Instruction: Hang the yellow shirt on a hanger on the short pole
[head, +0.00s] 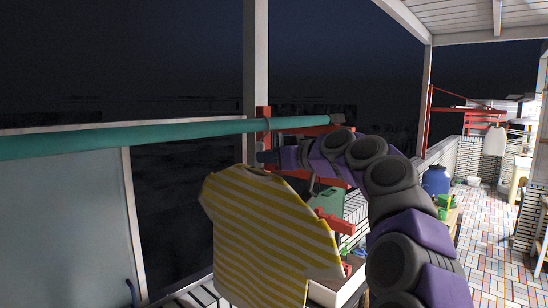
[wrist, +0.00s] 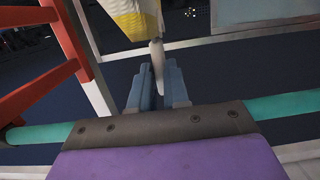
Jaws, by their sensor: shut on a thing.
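The yellow-and-white striped shirt (head: 268,235) hangs below my gripper (head: 268,157) in the head view, spread out and slightly tilted. Part of the shirt (wrist: 136,16) shows at the top of the wrist view. My gripper (wrist: 158,88) is shut on a thin pale piece, apparently the neck of the hanger (wrist: 157,54); the rest of the hanger is mostly hidden by the shirt. The teal pole (head: 130,134) runs across the head view just above the gripper and shirt. In the wrist view the pole (wrist: 287,106) passes behind my wrist. The hanger looks apart from the pole.
A white post (head: 255,75) and a red bracket (head: 263,126) stand by the pole's right part. A frosted panel (head: 65,220) is at left. A bin with green and red items (head: 340,287) sits below. The tiled floor at right (head: 485,210) is largely open.

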